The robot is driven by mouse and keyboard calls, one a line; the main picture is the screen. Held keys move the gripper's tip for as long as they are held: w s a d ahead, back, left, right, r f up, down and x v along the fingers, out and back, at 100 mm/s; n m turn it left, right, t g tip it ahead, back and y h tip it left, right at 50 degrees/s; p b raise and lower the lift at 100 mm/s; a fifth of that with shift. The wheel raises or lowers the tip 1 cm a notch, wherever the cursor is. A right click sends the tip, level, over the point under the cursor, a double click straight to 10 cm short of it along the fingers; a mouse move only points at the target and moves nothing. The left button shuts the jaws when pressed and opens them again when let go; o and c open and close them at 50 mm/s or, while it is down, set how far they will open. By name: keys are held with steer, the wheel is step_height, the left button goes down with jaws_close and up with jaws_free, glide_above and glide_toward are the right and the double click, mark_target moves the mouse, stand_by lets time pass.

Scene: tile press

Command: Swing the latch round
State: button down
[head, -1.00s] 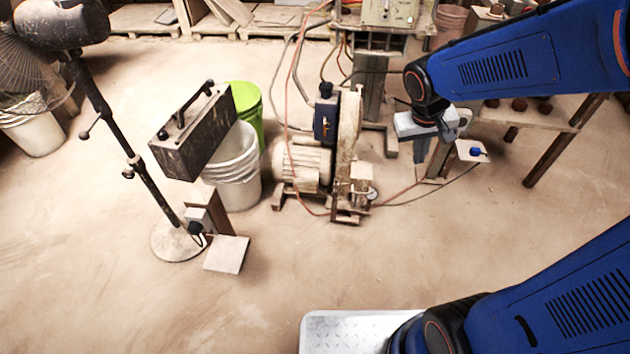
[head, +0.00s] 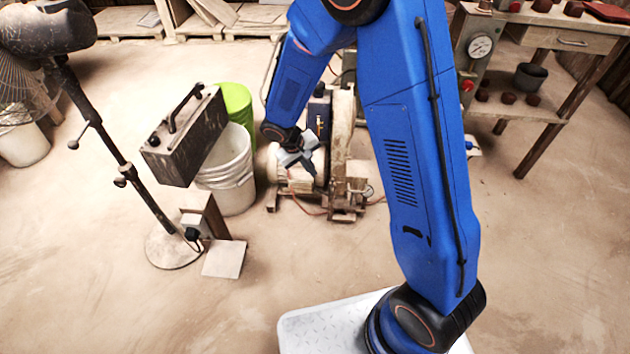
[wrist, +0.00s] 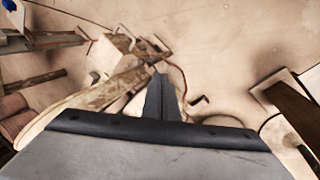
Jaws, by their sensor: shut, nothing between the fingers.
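No part shows clearly as a latch. A dark knob-like fitting (head: 192,234) sits on a small box on the short brown post at the left; I cannot tell whether it is the latch. A small blue part (head: 469,145) shows right of my arm, mostly hidden behind it. My gripper (head: 310,172) is in front of the dusty motor and above the floor, right of the brown post and apart from it. In the wrist view its dark fingers (wrist: 161,92) are together and empty. The brown post (wrist: 292,108) shows at the right there.
A white bucket (head: 228,180) and a green bin (head: 236,103) stand left of the motor. A lamp-like stand (head: 105,150) is at the left. The front floor is clear.

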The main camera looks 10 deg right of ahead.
mark_target(332, 185)
steer(key=w+d+x, duration=0.1)
steer(key=x, duration=1.1)
steer(key=shift+w+d+r, duration=0.2)
steer(key=shift+d+r, duration=0.15)
